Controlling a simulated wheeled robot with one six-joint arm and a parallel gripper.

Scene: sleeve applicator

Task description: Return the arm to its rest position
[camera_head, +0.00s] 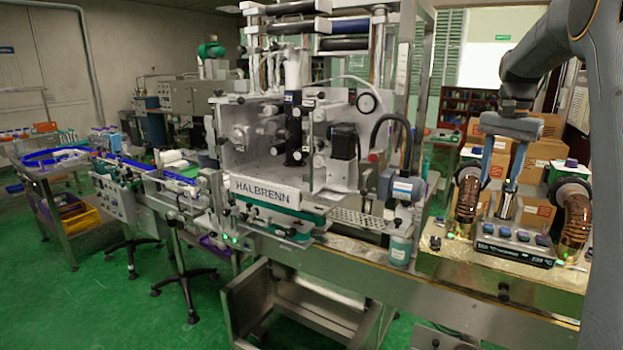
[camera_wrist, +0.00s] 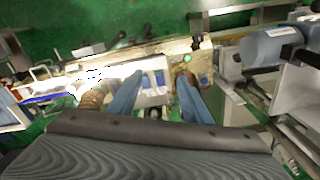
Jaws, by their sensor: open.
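My gripper (camera_head: 497,187) hangs from my arm at the right of the head view, fingers pointing down. Its two blue-grey fingers are apart, with nothing held between them. It appears above or in front of a control box (camera_head: 518,245) with several coloured buttons and a lit display; the exact gap is hard to tell. In the wrist view, the fingers of my gripper (camera_wrist: 159,82) reach up from the dark gripper body, and the pale box (camera_wrist: 153,90) shows between and beyond them.
Two brown coiled hoses (camera_head: 465,208) (camera_head: 575,222) flank the control box. Cardboard boxes (camera_head: 545,160) stand behind. The large HALBRENN machine (camera_head: 265,191) fills the middle, with a blue-grey motor (camera_head: 405,189) at its right end. Green floor (camera_head: 130,315) is open at left.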

